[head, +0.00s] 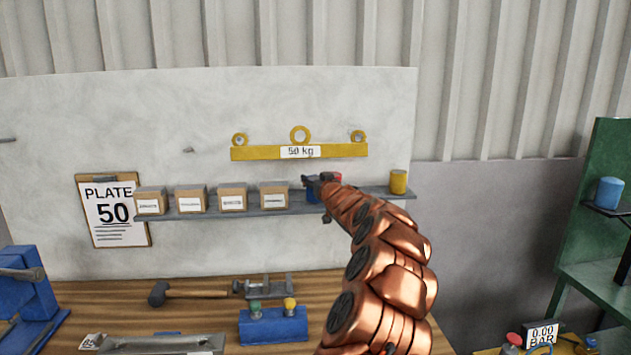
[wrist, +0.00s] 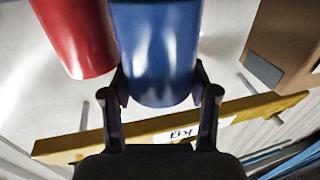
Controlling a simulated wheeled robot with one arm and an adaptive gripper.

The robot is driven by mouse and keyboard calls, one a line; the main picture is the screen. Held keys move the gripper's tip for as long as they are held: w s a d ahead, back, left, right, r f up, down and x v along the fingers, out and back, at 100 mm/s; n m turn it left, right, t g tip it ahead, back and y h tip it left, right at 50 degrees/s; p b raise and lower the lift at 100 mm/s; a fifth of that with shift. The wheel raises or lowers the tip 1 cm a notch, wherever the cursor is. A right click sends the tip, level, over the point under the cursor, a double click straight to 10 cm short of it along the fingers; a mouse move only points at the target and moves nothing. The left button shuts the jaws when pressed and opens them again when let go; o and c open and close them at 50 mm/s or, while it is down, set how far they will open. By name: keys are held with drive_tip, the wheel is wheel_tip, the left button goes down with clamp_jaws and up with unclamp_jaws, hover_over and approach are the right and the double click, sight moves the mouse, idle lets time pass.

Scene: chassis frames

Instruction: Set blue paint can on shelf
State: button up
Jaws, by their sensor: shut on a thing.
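The blue paint can (wrist: 155,50) fills the space between the fingers of my gripper (wrist: 160,100) in the wrist view, and the fingers are shut on it. In the head view my gripper (head: 322,184) is at the wall shelf (head: 240,212), between the boxes and the yellow can. Only a small blue part of the can (head: 312,194) shows there, behind the gripper. I cannot tell whether its base touches the shelf. A red can (wrist: 78,38) stands close beside the blue can; in the head view only its top (head: 337,177) shows.
Several cardboard boxes (head: 232,196) line the shelf's left part; a yellow can (head: 398,182) stands near its right end. A yellow lifting beam (head: 260,153) is on the wall above. Another blue cylinder (head: 609,192) sits on the green rack. A hammer (head: 195,293) lies on the workbench below.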

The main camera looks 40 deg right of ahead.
drive_tip(key=shift+f, duration=0.2)
drive_tip(key=shift+f, duration=0.15)
drive_tip(key=o, duration=1.1)
drive_tip(key=shift+r, duration=0.2)
drive_tip(key=shift+b+v, duration=1.35)
drive_tip(key=shift+v, duration=1)
drive_tip(key=shift+b+v, duration=1.8)
drive_tip(key=shift+v, duration=1.85)
